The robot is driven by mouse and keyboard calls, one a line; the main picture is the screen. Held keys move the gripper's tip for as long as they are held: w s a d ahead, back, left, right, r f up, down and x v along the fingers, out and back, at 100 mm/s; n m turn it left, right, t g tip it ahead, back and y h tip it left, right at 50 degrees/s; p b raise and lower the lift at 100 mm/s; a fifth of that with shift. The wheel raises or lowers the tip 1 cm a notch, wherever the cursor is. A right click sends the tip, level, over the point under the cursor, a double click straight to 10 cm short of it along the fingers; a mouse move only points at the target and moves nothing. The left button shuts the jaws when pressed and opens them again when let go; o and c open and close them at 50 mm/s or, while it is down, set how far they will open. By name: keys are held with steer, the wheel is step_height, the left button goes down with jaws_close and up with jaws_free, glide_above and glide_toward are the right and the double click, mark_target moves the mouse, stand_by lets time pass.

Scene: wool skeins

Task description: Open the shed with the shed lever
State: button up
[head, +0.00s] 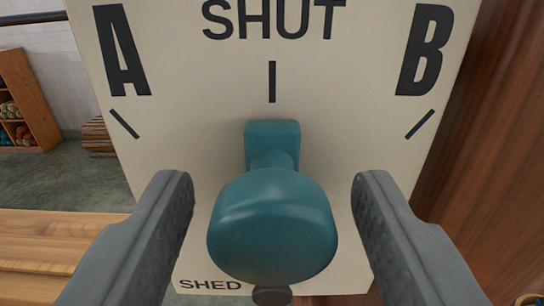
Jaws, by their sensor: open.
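The shed lever (272,225) is teal, with a round knob pointing toward me and a square arm behind it. It stands upright in line with the middle tick under the word SHUT. It is mounted on a cream panel (200,125) marked A at left, SHUT at the top middle, B at right and SHED at the bottom. My gripper (272,205) is open, one finger on each side of the knob, with a visible gap on both sides. The shed itself is not in view.
A reddish-brown wooden post (490,150) stands close at the right. A light wooden surface (50,240) lies at the lower left. Farther back at left are a shelf with skeins (22,105) and a stack of boards (97,138) on grey floor.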

steer(key=shift+w, duration=0.3)
jaws_close()
steer(key=shift+a, duration=0.15)
steer(key=shift+s+a+f+n, duration=0.1)
steer(key=shift+a+f+n, duration=0.05)
steer(key=shift+a+n, duration=0.65)
steer(key=shift+a+f+n, duration=0.1)
steer(key=shift+a+n, duration=0.5)
steer(key=shift+n, duration=0.4)
steer(key=shift+a+f+n, duration=0.2)
steer(key=shift+a+n, duration=0.25)
steer(key=shift+n, duration=0.1)
steer(key=shift+a+f+n, duration=0.2)
steer(key=shift+a+n, duration=0.2)
steer(key=shift+n, duration=0.15)
